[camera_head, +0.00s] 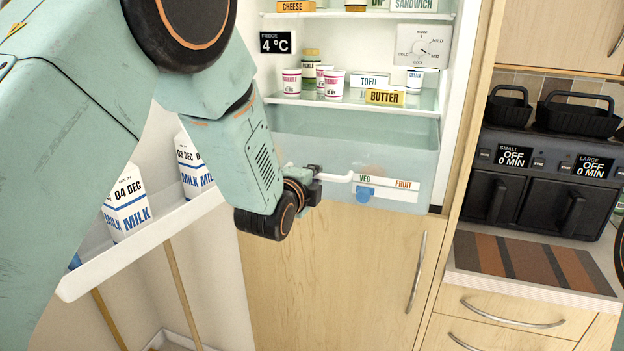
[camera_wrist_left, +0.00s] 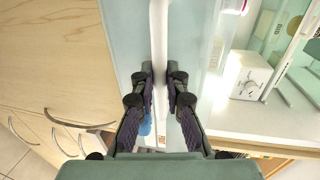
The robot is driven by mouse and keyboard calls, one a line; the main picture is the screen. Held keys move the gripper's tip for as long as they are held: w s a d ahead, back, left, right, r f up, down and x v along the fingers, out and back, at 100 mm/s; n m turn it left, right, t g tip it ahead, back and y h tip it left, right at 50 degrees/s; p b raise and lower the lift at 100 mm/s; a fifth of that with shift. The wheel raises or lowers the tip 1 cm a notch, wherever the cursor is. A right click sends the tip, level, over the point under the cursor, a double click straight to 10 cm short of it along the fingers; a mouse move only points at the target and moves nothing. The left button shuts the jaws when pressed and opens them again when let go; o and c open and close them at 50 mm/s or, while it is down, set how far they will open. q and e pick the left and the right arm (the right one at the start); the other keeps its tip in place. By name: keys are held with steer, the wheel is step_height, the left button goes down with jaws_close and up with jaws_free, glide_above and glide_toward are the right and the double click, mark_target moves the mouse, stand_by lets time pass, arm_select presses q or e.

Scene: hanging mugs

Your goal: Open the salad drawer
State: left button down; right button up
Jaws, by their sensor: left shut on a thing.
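The salad drawer (camera_head: 405,160) is a pale translucent bin at the bottom of the open fridge. Its front carries a VEG–FRUIT label strip with a blue slider (camera_head: 364,193). Its white bar handle (camera_head: 336,177) sticks out at the left of the front. My left gripper (camera_head: 316,182) reaches it from the left and is shut on the handle. In the left wrist view the white handle (camera_wrist_left: 158,45) runs between the two dark fingers (camera_wrist_left: 160,88), with the bluish drawer front (camera_wrist_left: 128,35) behind. My right gripper is not in view.
Above the drawer, shelves hold yogurt cups (camera_head: 333,84), tofu and a butter label. The open fridge door's shelf (camera_head: 150,245) with milk cartons (camera_head: 127,203) lies left, near my left arm. A wooden cupboard door (camera_head: 330,280) is below; a counter with black fryers (camera_head: 545,185) stands right.

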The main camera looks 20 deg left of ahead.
arm_select(q)
steer(key=shift+r, duration=0.15)
steer(key=c, duration=1.4)
jaws_free()
steer(key=shift+o, duration=0.2)
steer(key=s+r, duration=0.2)
steer(key=s, duration=1)
steer(key=shift+a+r, duration=0.15)
steer(key=shift+w, duration=0.15)
